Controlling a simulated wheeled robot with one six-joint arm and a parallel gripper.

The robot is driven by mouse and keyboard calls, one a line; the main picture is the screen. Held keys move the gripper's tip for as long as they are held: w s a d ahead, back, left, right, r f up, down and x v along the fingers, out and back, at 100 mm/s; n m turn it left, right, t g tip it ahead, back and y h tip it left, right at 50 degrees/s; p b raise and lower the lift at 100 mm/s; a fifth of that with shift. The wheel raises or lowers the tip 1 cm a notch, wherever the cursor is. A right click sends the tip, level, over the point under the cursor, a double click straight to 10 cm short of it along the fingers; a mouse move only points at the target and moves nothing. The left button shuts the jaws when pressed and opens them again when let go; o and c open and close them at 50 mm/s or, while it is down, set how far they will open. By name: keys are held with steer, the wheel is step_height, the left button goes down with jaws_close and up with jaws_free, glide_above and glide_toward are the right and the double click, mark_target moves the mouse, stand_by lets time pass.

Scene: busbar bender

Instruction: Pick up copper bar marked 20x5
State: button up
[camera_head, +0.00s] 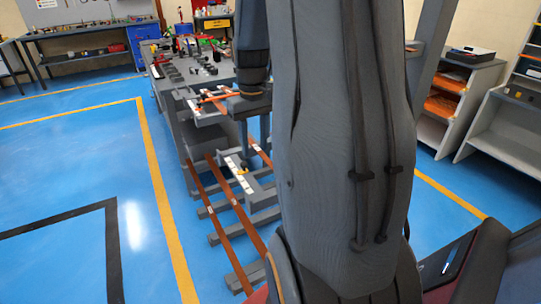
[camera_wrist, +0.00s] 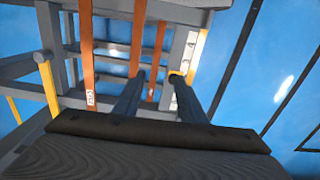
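Several long copper bars lie side by side on a low grey rack. In the head view one bar (camera_head: 214,222) is at the left and another (camera_head: 236,207) is beside it. In the wrist view a copper bar (camera_wrist: 87,45) is at the left, and another (camera_wrist: 138,35) is near the middle. Small white labels show on bars, but their text is too small to read, so I cannot tell which is 20x5. My gripper (camera_wrist: 158,77) is open and empty in the wrist view, with its fingertips above the rack. A copper bar (camera_wrist: 158,50) shows between and beyond the fingers.
The grey rack (camera_head: 215,238) has crossbars and side rails around the bars. A grey workbench (camera_head: 200,72) with small dark parts stands behind it. Shelves (camera_head: 462,90) stand at the right. The blue floor (camera_head: 75,170) at the left is clear.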

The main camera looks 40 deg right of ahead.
glide_toward(269, 162)
steer(key=a, duration=0.1)
steer(key=shift+d+f+p, duration=0.2)
steer(key=shift+f+p, duration=0.25)
steer(key=shift+f, duration=0.7)
steer(key=shift+d+f+p, duration=0.15)
steer(key=shift+f+p, duration=0.3)
steer(key=shift+f, duration=0.75)
steer(key=shift+d+f+p, duration=0.2)
steer(key=shift+f+p, duration=0.25)
steer(key=shift+f, duration=0.7)
steer(key=shift+w, duration=0.1)
steer(key=shift+c, duration=0.3)
jaws_close()
